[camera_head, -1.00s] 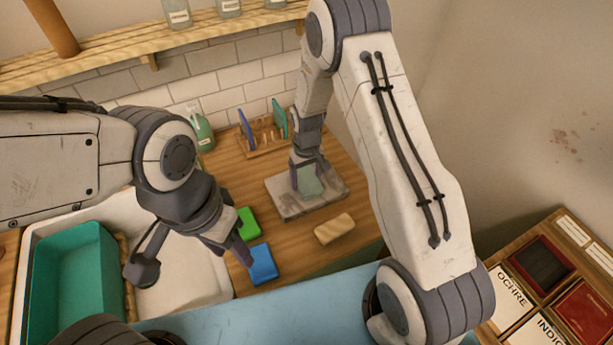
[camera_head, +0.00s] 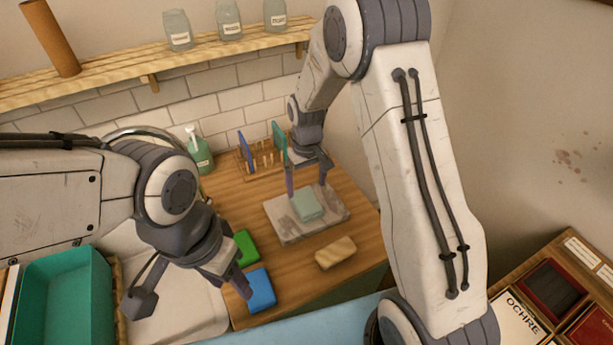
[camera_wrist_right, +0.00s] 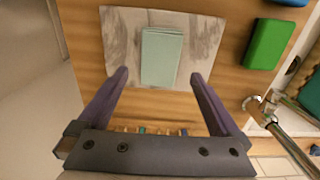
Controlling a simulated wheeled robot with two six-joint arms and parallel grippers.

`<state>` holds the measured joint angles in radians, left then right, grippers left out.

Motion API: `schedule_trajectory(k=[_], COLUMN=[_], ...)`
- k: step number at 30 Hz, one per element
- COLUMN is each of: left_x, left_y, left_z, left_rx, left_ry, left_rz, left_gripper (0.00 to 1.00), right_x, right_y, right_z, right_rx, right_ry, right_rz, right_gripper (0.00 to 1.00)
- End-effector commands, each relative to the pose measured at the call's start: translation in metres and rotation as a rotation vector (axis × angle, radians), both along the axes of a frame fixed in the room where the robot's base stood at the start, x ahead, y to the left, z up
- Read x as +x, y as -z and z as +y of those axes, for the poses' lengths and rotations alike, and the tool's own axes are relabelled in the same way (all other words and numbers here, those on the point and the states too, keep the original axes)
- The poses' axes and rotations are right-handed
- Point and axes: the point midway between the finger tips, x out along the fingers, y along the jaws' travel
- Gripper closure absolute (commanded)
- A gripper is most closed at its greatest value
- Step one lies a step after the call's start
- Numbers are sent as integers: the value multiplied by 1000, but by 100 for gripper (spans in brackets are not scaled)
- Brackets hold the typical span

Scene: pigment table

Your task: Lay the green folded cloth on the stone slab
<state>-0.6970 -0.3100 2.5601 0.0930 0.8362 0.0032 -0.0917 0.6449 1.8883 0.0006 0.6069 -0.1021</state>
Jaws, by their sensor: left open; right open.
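The pale green folded cloth (camera_head: 307,204) lies flat on the grey stone slab (camera_head: 282,224). In the right wrist view the cloth (camera_wrist_right: 161,56) lies wholly within the slab (camera_wrist_right: 205,45), slightly askew to it. My right gripper (camera_head: 308,187) is open and empty, just above and behind the cloth. In the right wrist view its fingers (camera_wrist_right: 160,76) are spread on either side of the cloth's near end, apart from it. My left gripper (camera_head: 243,283) is open near the blue block (camera_head: 260,289); whether it touches the block I cannot tell.
A bright green block (camera_head: 245,246) and a tan block (camera_head: 336,252) lie on the wooden counter. A wooden rack (camera_head: 257,163) with blue and green plates and a soap bottle (camera_head: 200,154) stand behind. A white sink (camera_head: 165,318) and teal tub (camera_head: 62,303) are at left.

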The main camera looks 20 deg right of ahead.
Motion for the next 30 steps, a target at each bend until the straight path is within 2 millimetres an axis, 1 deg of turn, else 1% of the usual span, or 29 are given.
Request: schedule_trajectory(k=[1, 4, 10, 11, 14, 15, 17, 18, 20, 21, 23, 24, 27, 30], left_x=[0, 0, 0, 0, 0, 0, 0, 0, 0, 0, 0, 0, 0, 0], left_y=[6, 10, 13, 13, 13, 13, 13, 13, 13, 13, 13, 13, 13, 13], left_z=[0, 0, 0, 0, 0, 0, 0, 0, 0, 0, 0, 0, 0, 0], left_rx=[0, 0, 0, 0, 0, 0, 0, 0, 0, 0, 0, 0, 0, 0], left_ry=[0, 0, 1, 1, 1, 1, 1, 1, 1, 1, 1, 1, 1, 1], left_rz=[0, 0, 0, 0, 0, 0, 0, 0, 0, 0, 0, 0, 0, 0], left_gripper=[50, 50, 50, 50, 50, 50, 50, 50, 50, 50, 50, 50, 50, 50], right_x=[2, 1, -2, -5, -27, -43, -73, -96, -133, -156, -190, -209, -249, -271], right_y=[-9, -26, -47, -51, -71, -81, -97, -107, -119, -125, -131, -134, -136, -135], right_z=[0, 0, 3, 7, 30, 43, 64, 76, 91, 97, 103, 105, 104, 101], right_rx=[0, 0, 0, 2, 9, 15, 23, 29, 41, 48, 59, 65, 77, 85], right_ry=[0, 0, -6, -12, -57, -85, -136, -173, -226, -261, -310, -338, -395, -429], right_rz=[-6, -5, -2, -3, -9, -13, -18, -20, -23, -23, -25, -25, -22, -20], right_gripper=[0, 0, 0, 0, 0, 0, 0, 0, 0, 0, 0, 0, 0, 0])
